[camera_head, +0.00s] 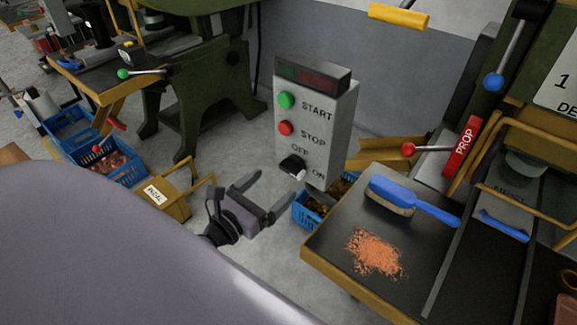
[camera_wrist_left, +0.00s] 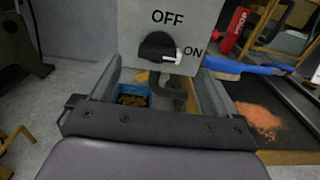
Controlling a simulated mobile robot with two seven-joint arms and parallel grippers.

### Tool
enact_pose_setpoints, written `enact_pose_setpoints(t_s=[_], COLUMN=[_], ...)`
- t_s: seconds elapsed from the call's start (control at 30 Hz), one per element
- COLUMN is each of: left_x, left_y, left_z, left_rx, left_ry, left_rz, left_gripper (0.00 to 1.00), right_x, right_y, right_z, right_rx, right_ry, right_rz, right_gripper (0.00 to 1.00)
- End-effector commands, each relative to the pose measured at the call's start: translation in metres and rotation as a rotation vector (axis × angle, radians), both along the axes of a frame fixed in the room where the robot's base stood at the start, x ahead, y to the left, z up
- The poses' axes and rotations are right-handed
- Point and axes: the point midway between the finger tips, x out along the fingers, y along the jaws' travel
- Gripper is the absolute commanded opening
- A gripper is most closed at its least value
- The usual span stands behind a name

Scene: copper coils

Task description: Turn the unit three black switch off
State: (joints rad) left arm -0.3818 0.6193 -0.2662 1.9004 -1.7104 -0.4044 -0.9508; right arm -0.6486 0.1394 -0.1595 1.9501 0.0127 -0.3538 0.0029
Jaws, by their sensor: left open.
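A grey control box (camera_head: 318,120) stands upright, with a green START button (camera_head: 286,100), a red STOP button (camera_head: 286,128) and a black rotary switch (camera_head: 292,167) between the OFF and ON labels. The switch's white marker points right, towards ON. The switch also shows in the left wrist view (camera_wrist_left: 158,47), below OFF. My left gripper (camera_head: 268,197) is open and empty, just below and in front of the switch, its fingers apart on either side in the wrist view (camera_wrist_left: 155,88). It does not visibly touch the switch. My right gripper is not in view.
A black bench (camera_head: 330,240) at the right holds a blue brush (camera_head: 425,207) and copper shavings (camera_head: 375,254). A yellow pedal (camera_head: 162,197) is left of the gripper.

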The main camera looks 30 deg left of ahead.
Motion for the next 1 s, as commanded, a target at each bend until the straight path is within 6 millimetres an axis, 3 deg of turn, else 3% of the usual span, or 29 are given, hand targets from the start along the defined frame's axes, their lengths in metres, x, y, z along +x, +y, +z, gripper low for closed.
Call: enact_pose_setpoints(t_s=[0.5,0.9,0.97,1.0], left_x=[0.058,0.064,0.064,0.064], left_y=[-0.005,-0.005,-0.005,-0.005], left_z=[0.001,0.0,0.0,0.0], left_rx=[-0.006,-0.007,-0.007,-0.007], left_ry=[0.0,0.003,0.003,0.003], left_rz=[0.001,0.001,0.001,0.001], left_gripper=[0.93,0.93,0.76,0.63], right_x=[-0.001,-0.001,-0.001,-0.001], right_y=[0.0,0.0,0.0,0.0], right_z=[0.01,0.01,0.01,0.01], right_rx=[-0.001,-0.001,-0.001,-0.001], right_ry=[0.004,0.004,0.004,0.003], right_rz=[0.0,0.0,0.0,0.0], right_gripper=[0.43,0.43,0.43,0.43])
